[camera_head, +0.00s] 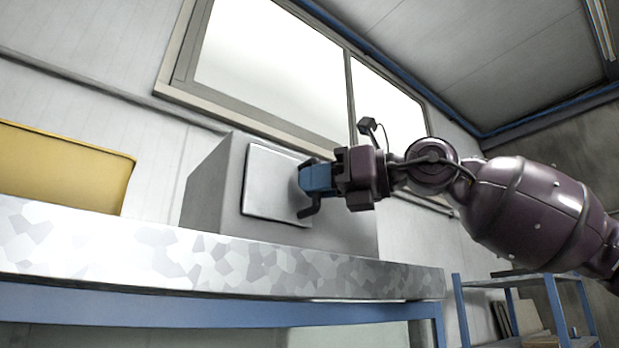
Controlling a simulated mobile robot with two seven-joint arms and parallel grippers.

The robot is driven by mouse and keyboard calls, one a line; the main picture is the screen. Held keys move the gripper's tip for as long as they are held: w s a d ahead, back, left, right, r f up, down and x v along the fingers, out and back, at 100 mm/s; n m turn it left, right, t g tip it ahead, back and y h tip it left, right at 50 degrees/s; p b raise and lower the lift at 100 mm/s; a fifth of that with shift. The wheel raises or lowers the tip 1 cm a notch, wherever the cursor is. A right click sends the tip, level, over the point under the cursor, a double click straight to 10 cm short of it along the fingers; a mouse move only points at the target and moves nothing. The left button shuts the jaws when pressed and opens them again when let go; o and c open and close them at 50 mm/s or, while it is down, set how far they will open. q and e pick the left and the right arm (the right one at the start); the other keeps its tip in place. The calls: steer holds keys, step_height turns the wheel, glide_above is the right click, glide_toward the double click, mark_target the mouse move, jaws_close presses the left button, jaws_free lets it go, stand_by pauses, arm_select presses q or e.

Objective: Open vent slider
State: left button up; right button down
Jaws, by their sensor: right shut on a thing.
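A grey box (210,190) stands on the speckled grey top of a bench. A lighter, flat square panel (268,185), which looks like the vent slider, is on its front face. My right gripper (310,187) reaches in from the right, with its blue and dark fingers at the right edge of the panel. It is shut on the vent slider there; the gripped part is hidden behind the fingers. My left gripper is not in view.
The speckled bench top (130,252) rests on a blue frame (150,305). A yellow panel or box (60,165) stands at the far left. A blue shelf rack (520,285) is at lower right, and a window (270,65) is above the box.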

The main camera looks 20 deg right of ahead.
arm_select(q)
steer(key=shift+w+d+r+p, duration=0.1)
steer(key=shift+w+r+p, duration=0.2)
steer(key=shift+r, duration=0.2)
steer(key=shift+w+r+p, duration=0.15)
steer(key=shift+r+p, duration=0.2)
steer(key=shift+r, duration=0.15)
arm_select(e)
steer(key=w+d, duration=0.3)
steer(key=d, duration=0.7)
steer(key=shift+w, duration=0.3)
steer(key=c, duration=1.3)
jaws_free()
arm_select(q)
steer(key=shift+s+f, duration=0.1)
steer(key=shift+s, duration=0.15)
arm_select(e)
steer(key=shift+o, duration=0.8)
arm_select(q)
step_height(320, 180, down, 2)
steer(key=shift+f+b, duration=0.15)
steer(key=shift+b, duration=0.85)
arm_select(e)
steer(key=v, duration=1)
steer(key=shift+s+d, duration=0.25)
steer(key=shift+d, duration=0.05)
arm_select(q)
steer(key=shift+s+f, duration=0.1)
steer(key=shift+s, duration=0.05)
